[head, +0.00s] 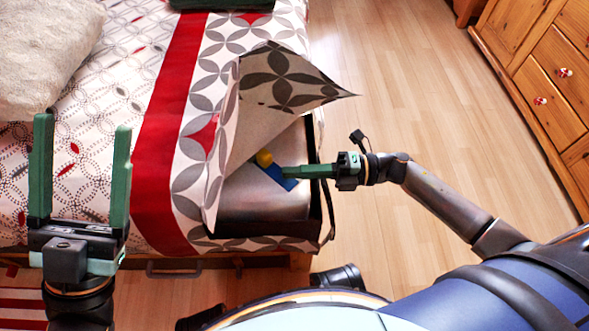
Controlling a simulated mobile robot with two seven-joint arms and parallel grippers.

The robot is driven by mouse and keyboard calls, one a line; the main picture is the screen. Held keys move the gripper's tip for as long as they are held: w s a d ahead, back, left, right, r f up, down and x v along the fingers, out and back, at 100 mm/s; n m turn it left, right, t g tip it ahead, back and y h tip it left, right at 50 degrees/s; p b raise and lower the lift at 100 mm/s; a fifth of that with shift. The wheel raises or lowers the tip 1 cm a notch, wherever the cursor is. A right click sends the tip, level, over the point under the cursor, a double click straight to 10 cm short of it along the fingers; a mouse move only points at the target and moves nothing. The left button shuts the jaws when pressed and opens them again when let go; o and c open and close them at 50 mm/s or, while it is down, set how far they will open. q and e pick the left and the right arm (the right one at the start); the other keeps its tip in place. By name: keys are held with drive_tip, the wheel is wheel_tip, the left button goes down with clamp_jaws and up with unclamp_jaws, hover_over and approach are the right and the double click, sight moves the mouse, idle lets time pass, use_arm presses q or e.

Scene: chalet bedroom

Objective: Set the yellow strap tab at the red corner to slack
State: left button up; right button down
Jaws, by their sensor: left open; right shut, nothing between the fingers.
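The bed's near corner has its patterned cover (285,85) folded up into a peak, baring a grey-beige surface (255,203) with dark edges. On this surface, under the fold, sits a small rounded yellow piece (264,158), which I take for the strap tab. Beside it lies a blue piece (278,177). My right gripper (285,172) is shut, its green fingertips at the blue piece and just right of the yellow one; I cannot tell whether they touch. My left gripper (83,124) is open and empty above the bed's left part. The tab's setting is too small to read.
A wide red band (165,135) runs along the bed cover. A fluffy pillow (45,50) lies at the upper left, and a dark green item (220,4) at the top. A wooden dresser (545,70) stands at the right. The wooden floor (400,90) between is clear.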

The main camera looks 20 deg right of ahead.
drive_tip(key=p+v, duration=0.1)
drive_tip(key=v, duration=0.9)
drive_tip(key=shift+s+d, duration=0.25)
